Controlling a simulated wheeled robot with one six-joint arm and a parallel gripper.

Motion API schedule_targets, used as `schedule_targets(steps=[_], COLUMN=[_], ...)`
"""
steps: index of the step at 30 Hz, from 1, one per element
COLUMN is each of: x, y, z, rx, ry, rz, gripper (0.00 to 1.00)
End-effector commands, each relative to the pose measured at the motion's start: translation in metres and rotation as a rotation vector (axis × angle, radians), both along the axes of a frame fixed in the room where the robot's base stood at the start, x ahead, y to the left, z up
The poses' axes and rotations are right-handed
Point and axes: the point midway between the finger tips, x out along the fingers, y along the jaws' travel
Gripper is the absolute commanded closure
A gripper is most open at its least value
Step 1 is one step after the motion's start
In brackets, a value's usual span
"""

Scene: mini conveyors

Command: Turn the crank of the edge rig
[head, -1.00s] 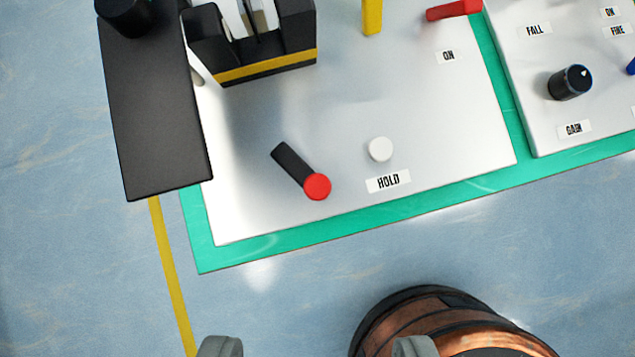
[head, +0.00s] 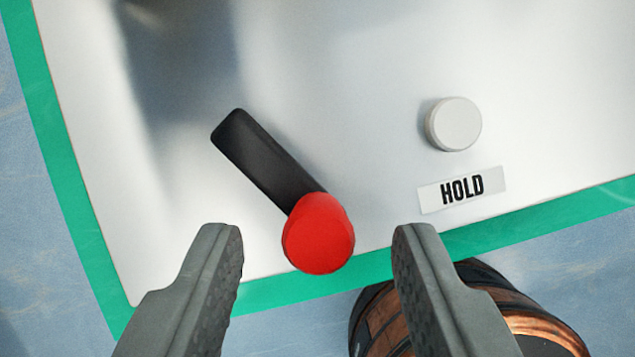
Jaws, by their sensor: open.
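A crank with a black arm (head: 265,160) and a red round knob (head: 318,234) sits on the white panel of the rig (head: 345,60). The crank arm slants from upper left to the knob at lower right. My gripper (head: 317,240) is open, with one grey finger to the left of the red knob and the other to its right. There are gaps on both sides, and neither finger appears to touch the knob. I cannot tell how far the fingertips are above the panel.
A white round button (head: 454,124) stands to the right of the crank, above a HOLD label (head: 462,189). A green border (head: 85,225) edges the panel. A wooden barrel-like object (head: 480,315) is partly hidden behind the right finger. Blue floor lies outside the border.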

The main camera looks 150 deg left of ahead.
Motion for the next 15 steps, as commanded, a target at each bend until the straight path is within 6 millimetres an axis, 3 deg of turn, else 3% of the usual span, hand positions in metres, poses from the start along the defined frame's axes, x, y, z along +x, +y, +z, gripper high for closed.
schedule_targets(steps=[6, 14, 15], x=[0.0038, 0.0043, 0.0043], y=[-0.0027, -0.0029, -0.0029], z=[-0.0116, -0.0124, -0.0124], rx=[0.0, -0.001, -0.001], ry=[0.0, -0.001, -0.001], rz=[0.0, 0.0, 0.0], gripper=[0.57, 0.57, 0.61])
